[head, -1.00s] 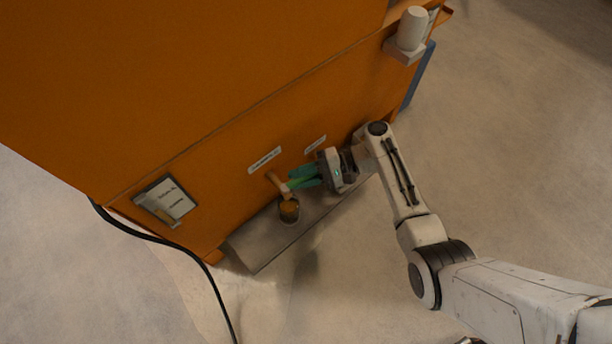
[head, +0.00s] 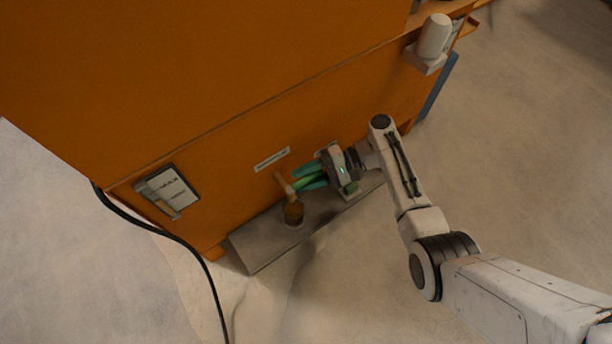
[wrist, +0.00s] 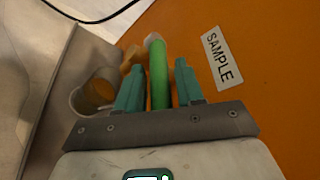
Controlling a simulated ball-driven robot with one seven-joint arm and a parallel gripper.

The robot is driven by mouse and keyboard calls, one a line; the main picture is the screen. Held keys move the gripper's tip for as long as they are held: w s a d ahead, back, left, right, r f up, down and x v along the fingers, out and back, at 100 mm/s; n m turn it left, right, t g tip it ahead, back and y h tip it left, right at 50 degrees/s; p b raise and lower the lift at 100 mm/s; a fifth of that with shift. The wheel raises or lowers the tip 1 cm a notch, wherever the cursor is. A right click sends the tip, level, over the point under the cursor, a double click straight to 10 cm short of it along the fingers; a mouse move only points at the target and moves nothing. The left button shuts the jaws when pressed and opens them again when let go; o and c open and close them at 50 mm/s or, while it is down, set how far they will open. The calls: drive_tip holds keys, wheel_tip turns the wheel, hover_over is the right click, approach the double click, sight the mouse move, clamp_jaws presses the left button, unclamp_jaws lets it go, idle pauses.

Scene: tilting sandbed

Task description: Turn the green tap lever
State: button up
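The green tap lever (wrist: 158,75) lies between the two teal fingers of my gripper (wrist: 159,70) in the wrist view. A gap shows on each side of the lever, so the fingers are open around it. The lever runs from a pale pivot beside the tan-orange tap (wrist: 130,62) on the orange wall. In the head view, my gripper (head: 308,178) reaches to the tap (head: 284,184) from the right, and part of the green lever (head: 309,180) shows between its fingers.
A cup with amber contents (head: 293,212) stands below the tap on a grey ledge (head: 255,250). A "SAMPLE" label (wrist: 222,58) is on the orange wall (head: 200,90). A framed notice (head: 168,192), black cable (head: 205,275) and white cylinder (head: 434,37) are farther off.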

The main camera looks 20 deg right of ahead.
drive_tip(key=shift+o, duration=0.5)
drive_tip(key=shift+d+r, duration=0.15)
drive_tip(key=shift+d, duration=0.15)
drive_tip(key=p+v, duration=0.1)
drive_tip(key=v, duration=0.9)
drive_tip(key=shift+d, duration=0.1)
